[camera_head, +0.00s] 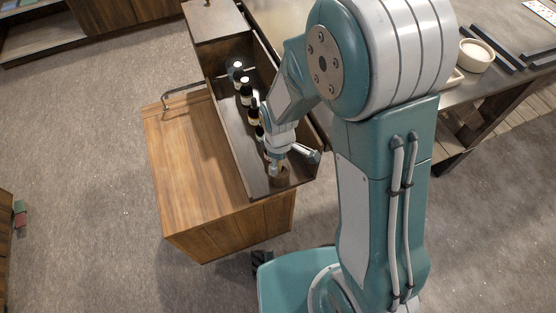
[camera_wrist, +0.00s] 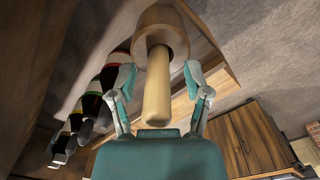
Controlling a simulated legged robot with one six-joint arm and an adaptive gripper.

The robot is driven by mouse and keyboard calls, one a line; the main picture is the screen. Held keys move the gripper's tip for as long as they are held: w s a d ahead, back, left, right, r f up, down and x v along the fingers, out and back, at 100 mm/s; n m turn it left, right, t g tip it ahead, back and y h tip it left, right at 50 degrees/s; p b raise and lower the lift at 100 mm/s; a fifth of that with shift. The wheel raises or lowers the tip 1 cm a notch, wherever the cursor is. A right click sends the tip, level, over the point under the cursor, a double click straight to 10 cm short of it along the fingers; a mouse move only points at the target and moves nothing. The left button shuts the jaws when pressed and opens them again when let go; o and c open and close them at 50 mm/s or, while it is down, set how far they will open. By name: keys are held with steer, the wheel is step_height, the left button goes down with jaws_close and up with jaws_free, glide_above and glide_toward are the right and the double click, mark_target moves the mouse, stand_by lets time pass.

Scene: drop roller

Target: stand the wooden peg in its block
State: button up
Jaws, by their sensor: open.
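The wooden peg (camera_wrist: 157,85) is a pale, smooth rod in the middle of the wrist view. Its far end meets the face of the round wooden block (camera_wrist: 178,22); how deep it sits cannot be told. In the head view the block (camera_head: 280,180) stands at the near end of the long open drawer, with the peg mostly hidden by my gripper. My gripper (camera_wrist: 157,78) is open, with one finger on each side of the peg and gaps between.
Several dark bottles (camera_head: 246,92) stand in a row in the drawer (camera_head: 222,100), behind the block. The wooden cabinet top (camera_head: 190,150) to the left is clear. A table with a white bowl (camera_head: 477,54) and dark bars (camera_head: 497,46) is at the right.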

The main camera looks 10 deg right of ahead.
steer(key=shift+f, duration=0.15)
steer(key=r, duration=1)
steer(key=shift+d+r, duration=0.2)
steer(key=shift+r, duration=0.15)
steer(key=shift+d+r, duration=0.1)
steer(key=shift+r, duration=0.15)
steer(key=s+d+r+m+t, duration=0.2)
steer(key=s+d+r+m, duration=0.3)
steer(key=r, duration=0.3)
steer(key=s+d+r+m+t, duration=0.3)
steer(key=s+d+r+m, duration=0.2)
steer(key=s+r+m, duration=0.2)
steer(key=shift+s+r+t, duration=0.3)
steer(key=shift+s+r, duration=0.05)
steer(key=shift+r, duration=0.05)
